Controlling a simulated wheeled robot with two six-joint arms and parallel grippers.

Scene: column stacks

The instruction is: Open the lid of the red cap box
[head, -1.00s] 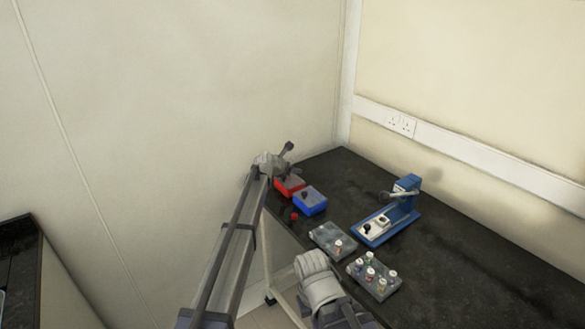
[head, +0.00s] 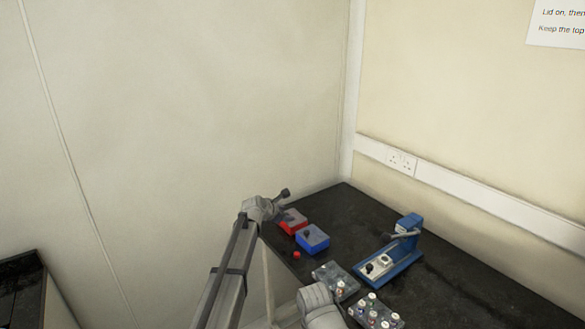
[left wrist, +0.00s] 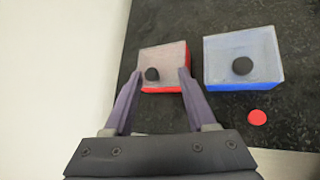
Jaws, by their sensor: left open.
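The red cap box (head: 291,225) stands near the table's far left corner. In the left wrist view the red cap box (left wrist: 164,89) has a see-through greyish lid (left wrist: 165,55) lying on it, with a dark round knob (left wrist: 152,74). My left gripper (left wrist: 160,74) is open and empty, its fingers reaching over the near part of this box. The knob shows between the fingertips, closer to the left one; I cannot tell whether they touch it. In the head view my left wrist (head: 260,207) is beside the box, fingertips not clear. My right gripper is not seen.
A blue box (head: 312,240) with a similar knobbed lid stands close to the right of the red one. A loose red cap (head: 296,254) lies in front. A blue press (head: 390,262) and racks with vials (head: 375,313) stand nearer. A wall is behind.

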